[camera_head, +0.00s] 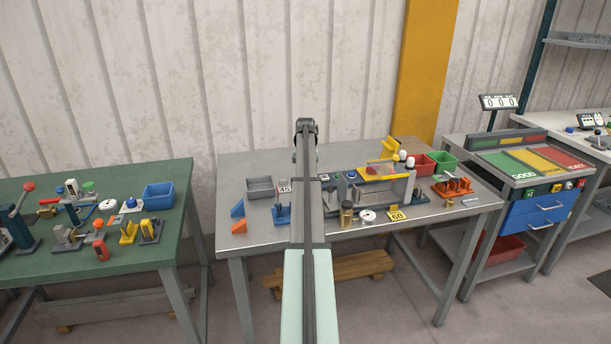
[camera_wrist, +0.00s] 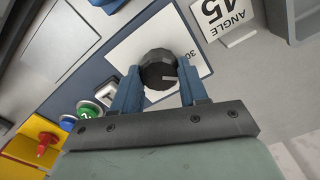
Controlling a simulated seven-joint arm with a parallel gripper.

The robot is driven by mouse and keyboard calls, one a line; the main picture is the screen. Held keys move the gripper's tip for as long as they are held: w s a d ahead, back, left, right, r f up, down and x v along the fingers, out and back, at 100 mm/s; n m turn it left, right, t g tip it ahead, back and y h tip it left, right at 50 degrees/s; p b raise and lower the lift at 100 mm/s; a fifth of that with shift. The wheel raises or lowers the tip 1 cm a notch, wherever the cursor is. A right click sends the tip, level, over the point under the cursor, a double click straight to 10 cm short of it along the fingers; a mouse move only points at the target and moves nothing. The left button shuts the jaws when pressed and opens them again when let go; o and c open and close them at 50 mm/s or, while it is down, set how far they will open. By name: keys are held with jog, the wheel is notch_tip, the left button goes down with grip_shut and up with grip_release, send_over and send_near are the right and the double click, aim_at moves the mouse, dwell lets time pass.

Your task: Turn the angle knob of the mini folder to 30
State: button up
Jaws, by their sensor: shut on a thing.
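The black angle knob (camera_wrist: 160,75) sits on a white dial plate (camera_wrist: 127,48) on the blue side panel of the mini folder (camera_wrist: 98,30). A light mark shows on the knob's face. The number 30 is printed on the plate beside it, on the right. My gripper (camera_wrist: 158,69) has its two blue fingers on either side of the knob, shut on it. In the head view the mini folder (camera_head: 397,188) stands on the middle grey table, and my arm hides the knob and my fingertips.
A white ANGLE card (camera_wrist: 236,22) stands close to the dial plate. Green (camera_wrist: 88,110) and blue buttons and a red pin on a yellow part (camera_wrist: 45,145) are at the lower left. In the head view, a grey bin (camera_head: 260,188) and blue and orange blocks lie left of my arm.

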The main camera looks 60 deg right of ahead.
jog(key=n, duration=0.4)
jog(key=shift+n, duration=0.4)
dwell(0.4)
jog(key=o, duration=1.1)
jog(key=shift+c, duration=0.2)
notch_tip(320, 180, up, 14)
jog(key=shift+f, duration=0.1)
